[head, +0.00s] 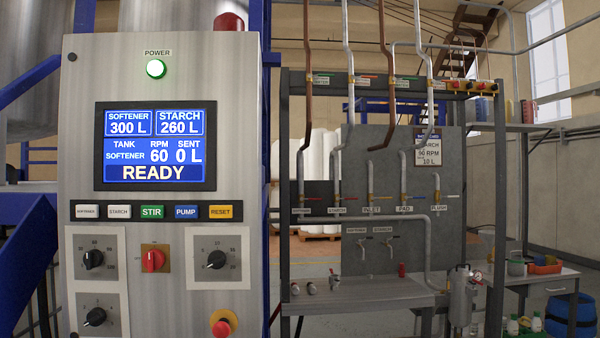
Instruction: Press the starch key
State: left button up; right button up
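The starch key (118,212) is a white button marked STARCH on the steel control panel (85,150) at the left. It is second in the row, between the white softener key (87,212) and the green STIR key (152,212). The screen (155,146) above reads SOFTENER 300 L, STARCH 260 L, TANK SOFTENER, RPM 60, SENT 0 L and READY. The green power lamp (156,69) is lit. Neither gripper shows in the head view.
The blue PUMP key (186,212) and yellow RESET key (220,212) sit right of STIR. Dials, a red switch (153,260) and a red stop button (222,327) lie below. A pipe rack with a batch card (427,150) stands at the right.

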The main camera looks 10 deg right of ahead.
aim_at(114, 211)
jog(key=u, duration=0.7)
